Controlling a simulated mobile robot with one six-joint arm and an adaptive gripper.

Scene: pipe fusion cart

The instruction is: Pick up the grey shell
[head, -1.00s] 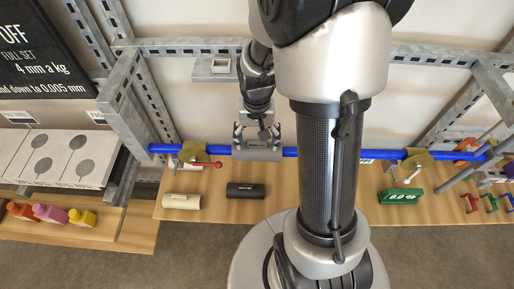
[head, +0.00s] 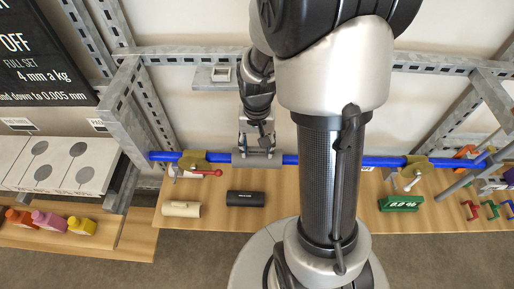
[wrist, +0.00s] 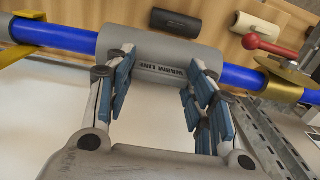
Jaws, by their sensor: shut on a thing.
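The grey shell (head: 241,160) sits around the blue pipe (head: 340,160), left of my arm in the head view. In the wrist view the grey shell (wrist: 150,50) has dark lettering along its near side, and blue pipe comes out of both its ends. My gripper (head: 257,143) is over the shell from behind and shut on it. In the wrist view the gripper's (wrist: 160,80) blue-padded fingers reach to the shell's near side, one left and one right of the lettering. The exact contact at the fingertips is partly hidden.
Brass clamps hold the pipe at left (head: 195,160) and right (head: 418,168); the left has a red-knobbed lever (head: 218,173). A black shell (head: 246,198) and a cream shell (head: 182,209) lie on the wooden shelf.

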